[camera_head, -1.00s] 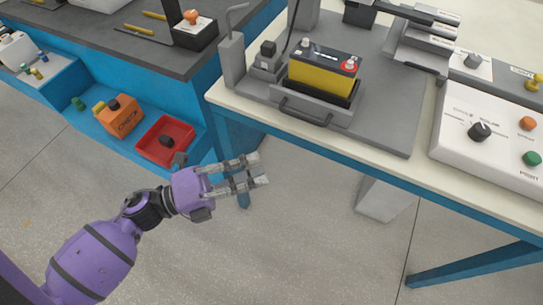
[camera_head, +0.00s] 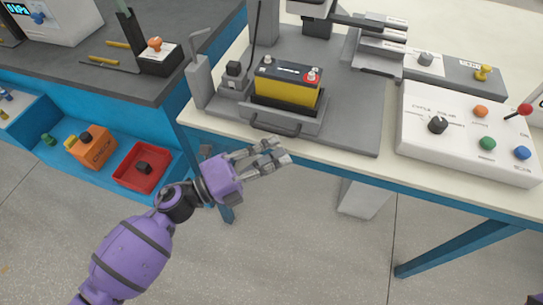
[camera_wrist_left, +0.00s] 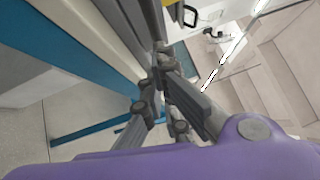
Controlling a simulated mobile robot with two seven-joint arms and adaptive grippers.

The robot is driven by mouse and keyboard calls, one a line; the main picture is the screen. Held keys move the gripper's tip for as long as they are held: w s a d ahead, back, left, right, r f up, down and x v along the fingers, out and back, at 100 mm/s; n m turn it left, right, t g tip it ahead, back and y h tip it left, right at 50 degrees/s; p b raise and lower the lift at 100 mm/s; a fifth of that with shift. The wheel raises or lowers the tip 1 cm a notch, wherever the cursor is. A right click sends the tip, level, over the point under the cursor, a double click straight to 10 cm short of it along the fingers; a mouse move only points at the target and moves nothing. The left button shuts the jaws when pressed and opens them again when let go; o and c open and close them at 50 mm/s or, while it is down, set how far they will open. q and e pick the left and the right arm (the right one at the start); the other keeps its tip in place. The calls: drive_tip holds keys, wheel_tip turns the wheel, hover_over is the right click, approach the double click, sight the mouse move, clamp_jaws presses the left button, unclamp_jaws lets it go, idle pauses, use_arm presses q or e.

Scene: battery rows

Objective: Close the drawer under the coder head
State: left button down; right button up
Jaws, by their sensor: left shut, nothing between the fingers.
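The drawer (camera_head: 287,122) is a grey tray with a bow handle (camera_head: 276,127) on its front, on the grey base plate of the near bench. It stands out toward the bench's front edge and carries a yellow and black battery (camera_head: 286,92). The coder head (camera_head: 317,24) appears to be the dark block behind it, cut by the top of the picture. My left gripper (camera_head: 283,153) is shut and empty, just in front of the bench edge, below the handle in the picture and apart from it. Its fingers also show in the left wrist view (camera_wrist_left: 165,80). My right gripper is out of view.
A white control box (camera_head: 465,135) with knobs and buttons stands on the right of the bench (camera_head: 350,165). A grey upright post (camera_head: 198,85) is left of the drawer. A blue bench with a red bin (camera_head: 142,168) is at the left. The floor in front is clear.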

sight(302, 129)
use_arm(q)
drive_tip(key=w, duration=0.2)
drive_tip(key=w+d, duration=0.1)
drive_tip(key=w, duration=0.1)
drive_tip(key=shift+w+d+b, duration=0.2)
drive_tip(key=shift+b, duration=0.1)
drive_tip(key=shift+s, duration=0.1)
